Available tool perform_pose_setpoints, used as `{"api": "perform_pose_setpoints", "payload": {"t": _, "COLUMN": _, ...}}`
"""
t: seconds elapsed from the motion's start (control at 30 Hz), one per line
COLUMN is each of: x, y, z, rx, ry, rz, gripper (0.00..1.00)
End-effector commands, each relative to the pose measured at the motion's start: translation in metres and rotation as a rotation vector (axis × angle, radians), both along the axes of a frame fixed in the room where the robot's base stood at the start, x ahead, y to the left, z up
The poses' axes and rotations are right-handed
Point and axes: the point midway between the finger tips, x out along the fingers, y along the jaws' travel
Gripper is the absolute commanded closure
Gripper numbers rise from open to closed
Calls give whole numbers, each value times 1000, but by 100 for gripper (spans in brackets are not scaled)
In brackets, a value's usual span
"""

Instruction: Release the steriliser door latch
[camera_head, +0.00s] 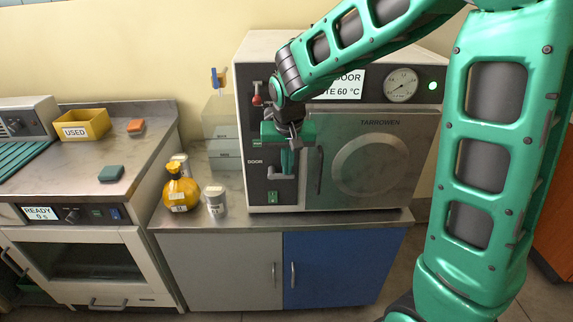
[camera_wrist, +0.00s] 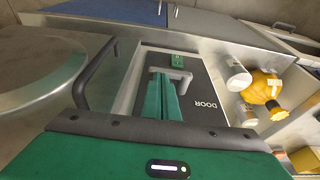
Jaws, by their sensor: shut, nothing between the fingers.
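The steriliser (camera_head: 340,120) is a grey box on the cabinet top, marked TARROWEN. Its door (camera_head: 405,125) has a round boss and looks shut. The door latch (camera_head: 284,176) is a small light grey bent lever on the dark panel marked DOOR, left of the door. It also shows in the wrist view (camera_wrist: 184,77), partly hidden by my fingers. My gripper (camera_head: 289,168) is in front of that panel, at the lever. In the wrist view its green fingers (camera_wrist: 161,88) are together and empty, beside the lever. I cannot tell whether they touch it.
A dark door handle (camera_head: 320,170) stands out just right of the latch, close to my gripper. A yellow flask (camera_head: 181,192) and a grey jar (camera_head: 215,203) stand left of the steriliser. A red-knobbed valve (camera_head: 257,99) is above. A pressure gauge (camera_head: 401,85) and green lamp are upper right.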

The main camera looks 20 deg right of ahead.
Motion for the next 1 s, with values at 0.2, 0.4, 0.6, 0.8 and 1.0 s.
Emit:
{"api": "perform_pose_setpoints", "payload": {"t": 0.2, "x": 0, "y": -1, "z": -1, "rx": 0, "ry": 0, "rz": -2, "gripper": 100}}
{"api": "perform_pose_setpoints", "payload": {"t": 0.4, "x": -2, "y": -4, "z": -5, "rx": -1, "ry": 1, "rz": -2, "gripper": 100}}
{"api": "perform_pose_setpoints", "payload": {"t": 0.6, "x": -4, "y": -9, "z": -13, "rx": -2, "ry": 2, "rz": -3, "gripper": 100}}
{"api": "perform_pose_setpoints", "payload": {"t": 0.8, "x": -5, "y": -14, "z": -21, "rx": -1, "ry": 0, "rz": -3, "gripper": 100}}
{"api": "perform_pose_setpoints", "payload": {"t": 1.0, "x": -6, "y": -16, "z": -29, "rx": -1, "ry": 1, "rz": -2, "gripper": 100}}
